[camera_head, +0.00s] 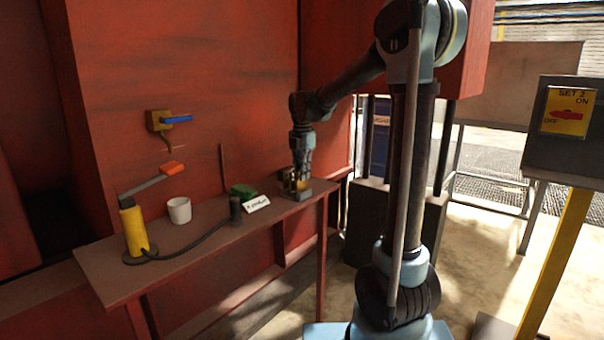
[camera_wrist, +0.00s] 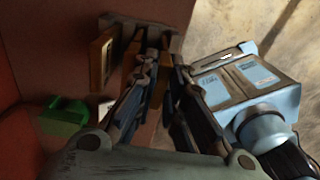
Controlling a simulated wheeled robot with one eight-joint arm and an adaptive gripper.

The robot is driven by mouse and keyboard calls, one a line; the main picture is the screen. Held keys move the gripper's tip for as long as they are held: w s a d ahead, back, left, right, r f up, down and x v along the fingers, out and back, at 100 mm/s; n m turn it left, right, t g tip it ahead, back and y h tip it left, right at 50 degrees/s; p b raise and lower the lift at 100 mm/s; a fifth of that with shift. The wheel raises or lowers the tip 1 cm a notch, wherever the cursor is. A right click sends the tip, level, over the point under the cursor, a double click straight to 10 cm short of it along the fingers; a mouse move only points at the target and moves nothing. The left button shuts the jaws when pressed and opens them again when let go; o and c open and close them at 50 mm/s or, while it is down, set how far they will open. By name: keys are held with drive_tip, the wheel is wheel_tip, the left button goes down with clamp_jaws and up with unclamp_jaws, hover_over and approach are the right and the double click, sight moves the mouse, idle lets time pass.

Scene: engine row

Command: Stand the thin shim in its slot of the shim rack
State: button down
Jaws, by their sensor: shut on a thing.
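My gripper (camera_head: 301,180) points down over the far right end of the bench, at the shim rack (camera_head: 318,191). In the wrist view my gripper (camera_wrist: 164,62) is shut, its fingers close together over the dark rack (camera_wrist: 112,20). A brass-coloured plate (camera_wrist: 101,62) stands in the rack to the left of the fingers. A second brass-coloured plate (camera_wrist: 130,62) shows right beside the left finger. The thin shim in my jaws is mostly hidden by the fingers; I cannot tell whether it is inside its slot or just above it.
On the bench (camera_head: 100,272) are a green object (camera_head: 243,190), a white card (camera_head: 257,204), a white cup (camera_head: 179,210) and a yellow cylinder with a lever (camera_head: 134,232). A dark hose (camera_head: 200,240) crosses the bench. A blue-handled valve (camera_head: 175,120) is on the red wall.

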drive_tip(key=shift+f, duration=0.4)
drive_tip(key=c, duration=1.6)
unclamp_jaws()
wheel_tip(320, 180, up, 12)
drive_tip(key=shift+w+f, duration=0.1)
drive_tip(key=shift+d, duration=0.1)
